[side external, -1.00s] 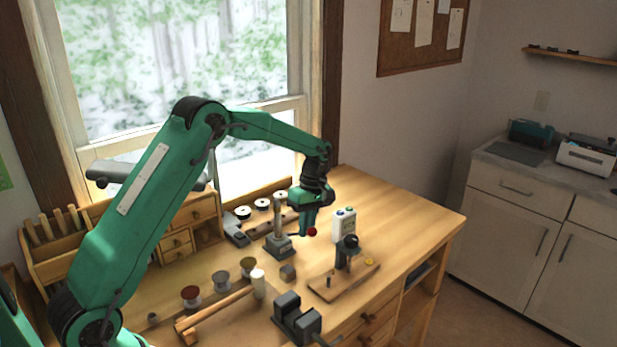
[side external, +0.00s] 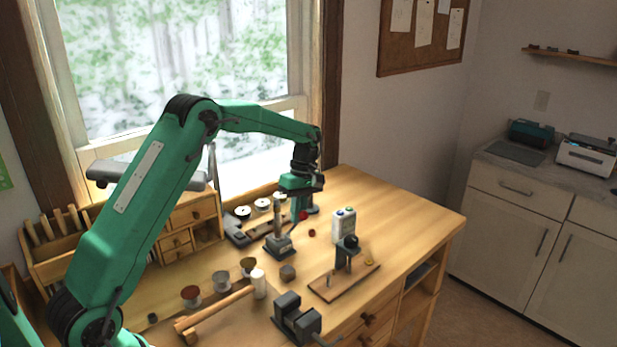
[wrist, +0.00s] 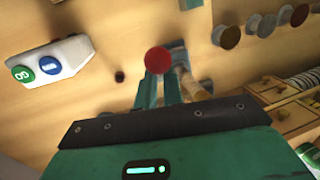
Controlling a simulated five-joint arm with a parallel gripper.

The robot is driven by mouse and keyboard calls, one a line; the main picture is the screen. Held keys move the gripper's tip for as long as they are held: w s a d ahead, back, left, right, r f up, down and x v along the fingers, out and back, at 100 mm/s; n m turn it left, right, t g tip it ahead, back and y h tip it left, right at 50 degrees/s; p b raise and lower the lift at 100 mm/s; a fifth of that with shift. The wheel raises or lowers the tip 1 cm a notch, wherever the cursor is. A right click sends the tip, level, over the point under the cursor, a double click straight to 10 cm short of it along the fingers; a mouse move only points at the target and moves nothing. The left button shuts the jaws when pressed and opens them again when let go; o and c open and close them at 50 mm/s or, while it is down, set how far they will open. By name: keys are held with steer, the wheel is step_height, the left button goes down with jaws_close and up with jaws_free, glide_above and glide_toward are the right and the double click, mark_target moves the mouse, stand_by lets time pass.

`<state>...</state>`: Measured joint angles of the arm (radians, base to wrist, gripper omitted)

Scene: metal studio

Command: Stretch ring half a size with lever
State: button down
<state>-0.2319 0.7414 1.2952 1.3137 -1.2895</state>
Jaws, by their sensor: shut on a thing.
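The ring stretcher is a grey post (side external: 278,228) on a dark base at the middle of the bench. Its lever ends in a red ball knob (side external: 303,216), which also shows in the wrist view (wrist: 158,60). My gripper (side external: 301,211) is shut on the lever at the knob, just right of the post. In the wrist view the green fingertips (wrist: 158,80) sit close on either side below the ball. The post shows partly behind the fingers. I cannot make out a ring on it.
A white box with green and blue round tops (side external: 344,229) stands right of the stretcher. A small dark red thing (side external: 312,233) lies between them. The bench's right end is clear.

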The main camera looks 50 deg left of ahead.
steer(key=c, duration=1.5)
jaws_free()
steer(key=shift+s+a+f, duration=0.15)
steer(key=shift+s+f, duration=0.1)
steer(key=shift+c, duration=0.2)
steer(key=shift+w+r, duration=0.1)
steer(key=shift+r, duration=0.05)
steer(key=shift+w+r, duration=0.1)
steer(key=shift+r, duration=0.25)
steer(key=v, duration=0.6)
steer(key=shift+r, duration=0.4)
steer(key=shift+w, duration=0.1)
